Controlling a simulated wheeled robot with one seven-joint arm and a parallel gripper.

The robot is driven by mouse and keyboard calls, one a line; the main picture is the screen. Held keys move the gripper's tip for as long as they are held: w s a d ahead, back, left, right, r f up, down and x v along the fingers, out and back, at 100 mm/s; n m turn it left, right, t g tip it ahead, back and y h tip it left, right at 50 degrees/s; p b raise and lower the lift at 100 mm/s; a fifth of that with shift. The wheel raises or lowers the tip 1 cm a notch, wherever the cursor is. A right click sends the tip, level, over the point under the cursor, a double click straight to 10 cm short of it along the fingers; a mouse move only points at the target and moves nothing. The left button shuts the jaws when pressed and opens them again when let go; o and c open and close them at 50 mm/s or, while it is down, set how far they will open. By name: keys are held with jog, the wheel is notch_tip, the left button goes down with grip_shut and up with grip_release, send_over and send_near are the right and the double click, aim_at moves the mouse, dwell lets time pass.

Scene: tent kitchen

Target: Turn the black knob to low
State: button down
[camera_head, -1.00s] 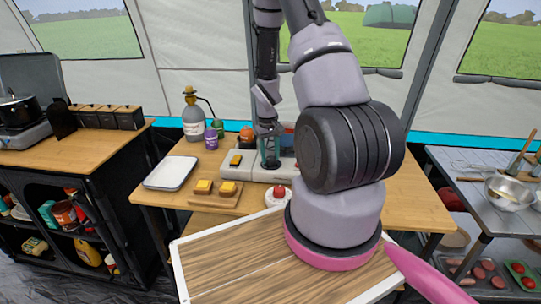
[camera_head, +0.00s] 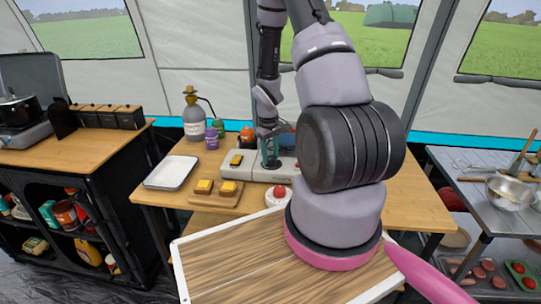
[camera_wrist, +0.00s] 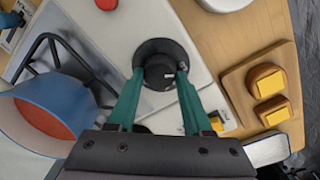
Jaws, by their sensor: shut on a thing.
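The black knob (camera_wrist: 161,71) sits on a dark round base on the white appliance (camera_wrist: 204,75), with a small white mark on its right side in the wrist view. My gripper (camera_wrist: 160,73) has its two green fingers on either side of the knob and is shut on it.
A blue pot with orange contents (camera_wrist: 45,122) stands close beside my fingers, on a black rack. A yellow switch (camera_wrist: 216,123) is on the appliance. A wooden board with two buttered pieces (camera_head: 218,200) and a white tray (camera_head: 171,173) lie nearby.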

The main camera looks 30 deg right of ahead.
jog(key=shift+c, duration=1.6)
grip_release()
notch_tip(320, 180, up, 11)
jog(key=shift+a, duration=0.3)
jog(key=shift+f, duration=0.1)
notch_tip(320, 180, up, 19)
jog(key=m+t, duration=0.3)
send_over(269, 158)
jog(key=s+a, duration=0.5)
jog(key=s+a+r+m+t+y, duration=0.1)
jog(key=s+a+r+m+t, duration=0.1)
jog(key=s+r, duration=0.4)
jog(key=s+a+r+m+t+y, duration=0.1)
jog(key=s+a+r+m, duration=0.1)
jog(key=s+a+r, duration=0.3)
jog(key=s+r, duration=0.2)
jog(key=s, duration=0.2)
jog(key=shift+a+t+y, duration=0.25)
jog(key=shift+t+y, duration=0.15)
